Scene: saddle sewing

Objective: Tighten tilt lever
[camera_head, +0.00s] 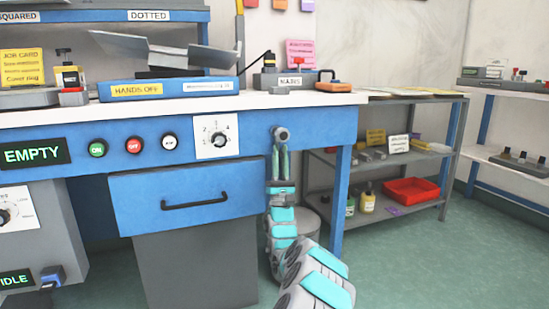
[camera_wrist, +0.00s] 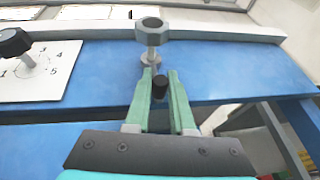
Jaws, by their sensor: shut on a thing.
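The tilt lever, a grey stem with a dark-topped hexagonal knob, sticks out from the blue front panel of the bench. It shows in the head view (camera_head: 280,133) right of the numbered dial, and in the wrist view (camera_wrist: 151,31) at top centre. My gripper (camera_wrist: 156,73) has green fingers that close in at the lever's lower stem, below the knob. In the head view my gripper (camera_head: 281,152) hangs just under the knob. It is shut on the lever, though the exact contact is partly hidden. A short black cylinder (camera_wrist: 160,86) shows between the fingers.
The numbered dial (camera_head: 218,138) sits left of the lever, and a blue drawer (camera_head: 188,195) is below it. The bench's blue leg (camera_head: 343,200) stands close on the right. A grey shelf (camera_head: 440,160) holds bottles and a red tray (camera_head: 411,190). Floor is open at the right.

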